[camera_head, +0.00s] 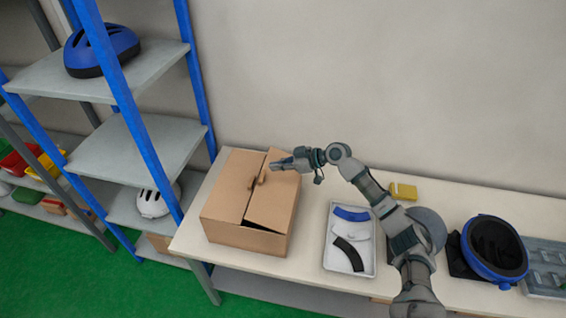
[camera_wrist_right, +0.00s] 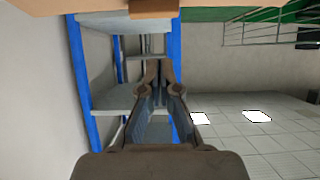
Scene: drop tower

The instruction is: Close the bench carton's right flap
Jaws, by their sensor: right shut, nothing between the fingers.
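The brown cardboard carton (camera_head: 230,231) stands on the bench. Its left flap (camera_head: 230,184) lies nearly flat over the top. Its right flap (camera_head: 280,205) also lies over the top but sits slightly tilted, with a dark gap beneath its front edge. My left gripper is out of view.
A grey tray (camera_head: 327,262) with blue, white and black curved pieces lies right of the carton. A yellow block (camera_head: 404,191) and a blue helmet (camera_head: 494,249) are further right. A blue-posted shelf (camera_head: 140,145) with helmets stands at the left.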

